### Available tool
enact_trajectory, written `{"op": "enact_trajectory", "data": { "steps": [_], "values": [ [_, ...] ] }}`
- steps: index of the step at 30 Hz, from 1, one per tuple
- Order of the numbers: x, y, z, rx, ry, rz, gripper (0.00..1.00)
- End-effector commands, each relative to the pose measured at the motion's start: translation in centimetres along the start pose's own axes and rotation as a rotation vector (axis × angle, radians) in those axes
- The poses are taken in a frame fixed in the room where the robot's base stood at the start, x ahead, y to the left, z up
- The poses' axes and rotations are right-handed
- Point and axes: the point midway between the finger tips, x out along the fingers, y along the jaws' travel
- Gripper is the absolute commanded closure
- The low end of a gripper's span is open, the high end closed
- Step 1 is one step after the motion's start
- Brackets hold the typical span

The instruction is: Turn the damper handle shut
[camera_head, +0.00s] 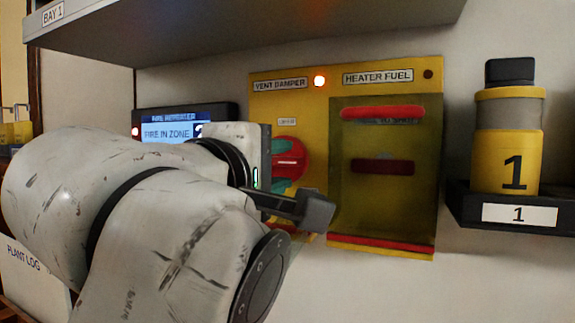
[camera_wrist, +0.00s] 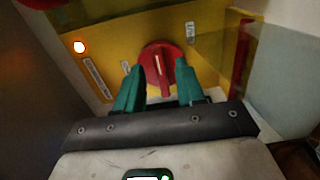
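The damper handle (camera_wrist: 163,62) is a red round knob with a raised bar on the yellow panel (camera_wrist: 105,45). In the head view the red handle (camera_head: 291,158) shows under the "VENT DAMPER" label (camera_head: 280,84), partly hidden by my arm. My gripper (camera_wrist: 158,74) has two green fingers spread apart. They are on either side of the knob's bar in the wrist view, with a gap visible to the bar. Whether the tips touch the knob's disc, I cannot tell.
A clear cover (camera_head: 385,205) with red edges stands over the "HEATER FUEL" side, just right of the handle. A shelf (camera_head: 240,30) overhangs above. A yellow canister (camera_head: 508,130) stands on a black ledge at the right. A screen (camera_head: 170,132) reads "FIRE IN ZONE".

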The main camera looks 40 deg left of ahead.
Motion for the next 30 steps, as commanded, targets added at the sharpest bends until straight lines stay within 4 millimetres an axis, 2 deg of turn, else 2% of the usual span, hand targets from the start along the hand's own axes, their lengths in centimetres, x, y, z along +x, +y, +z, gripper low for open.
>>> {"op": "enact_trajectory", "data": {
  "steps": [6, 13, 18, 30],
  "values": [
    [-4.5, -0.1, -0.1, 0.0, 0.004, 0.002, 0.62],
    [-7.7, -0.1, -0.1, 0.0, 0.002, 0.001, 0.62],
    [-8.6, -0.1, 0.0, 0.0, 0.0, 0.0, 0.62],
    [-8.6, -0.1, 0.0, 0.0, 0.0, 0.0, 0.62]
  ]
}}
